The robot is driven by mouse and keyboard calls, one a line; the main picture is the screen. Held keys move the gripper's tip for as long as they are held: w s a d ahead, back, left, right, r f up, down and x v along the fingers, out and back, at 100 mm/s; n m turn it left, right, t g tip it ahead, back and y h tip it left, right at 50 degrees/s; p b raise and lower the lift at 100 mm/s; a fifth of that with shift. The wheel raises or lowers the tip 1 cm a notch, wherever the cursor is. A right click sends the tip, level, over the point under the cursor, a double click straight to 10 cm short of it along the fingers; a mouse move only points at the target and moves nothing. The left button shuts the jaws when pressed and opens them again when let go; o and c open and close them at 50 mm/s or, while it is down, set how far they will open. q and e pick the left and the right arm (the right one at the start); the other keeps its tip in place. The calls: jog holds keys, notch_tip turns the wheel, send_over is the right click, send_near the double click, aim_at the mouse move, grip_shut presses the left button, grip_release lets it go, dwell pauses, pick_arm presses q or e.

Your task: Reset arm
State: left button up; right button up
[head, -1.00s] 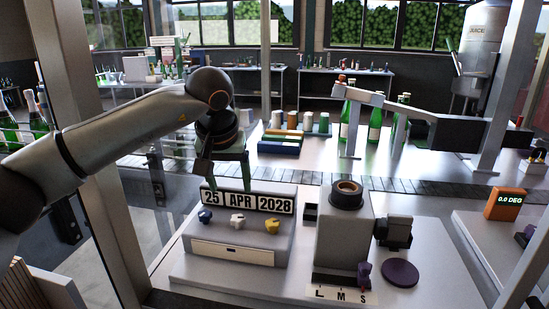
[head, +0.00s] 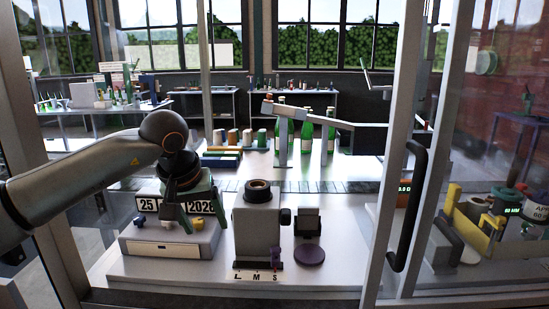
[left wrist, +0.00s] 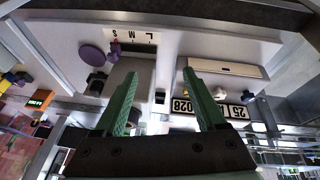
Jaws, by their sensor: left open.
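My left gripper (head: 193,208) is open and empty. The date display stands on a grey box with a drawer (head: 160,248), with blue, white and yellow knobs on top. I cannot tell whether the fingers touch the display. My right gripper is not in view.
A grey machine (head: 257,225) with a round opening and an L-M-S scale (head: 257,276) stands right of the box. A purple disc (head: 309,255) lies beside it. Glass door posts and a black handle (head: 407,205) rise at right. Green bottles (head: 306,135) stand behind.

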pick_arm(q)
jog(key=s+d+f+n+g+h, duration=0.15)
jog(key=s+d+h, duration=0.3)
jog(key=d, duration=0.45)
jog(key=s+d+f+n+g+h, duration=0.1)
jog(key=s+d+f+g+h, duration=0.25)
jog(key=d, duration=0.65)
jog(key=s+d+r+n+t+h, duration=0.45)
jog(key=r+n+h, duration=0.45)
jog(key=n+h, duration=0.3)
jog(key=w+a+n+t+y, duration=0.45)
jog(key=a+n+t, duration=0.35)
jog(key=n+t, duration=0.85)
jog(key=a+f+n+g+y, duration=0.4)
jog(key=a+f+n+y, duration=1.2)
jog(key=n, duration=1)
jog(key=s+a+f+n+g, duration=0.4)
jog(key=s+f+n+g, duration=0.2)
jog(key=s+f, duration=0.5)
jog(key=s+a+f+n+g, duration=0.4)
jog(key=s+f+n+g, duration=0.15)
jog(key=s+f, duration=0.6)
jog(key=w+d+f+t+h, duration=0.2)
jog(key=d+f+t, duration=0.2)
jog(key=f, duration=0.5)
jog(key=shift+w+d+f, duration=0.25)
jog(key=shift+d, duration=0.2)
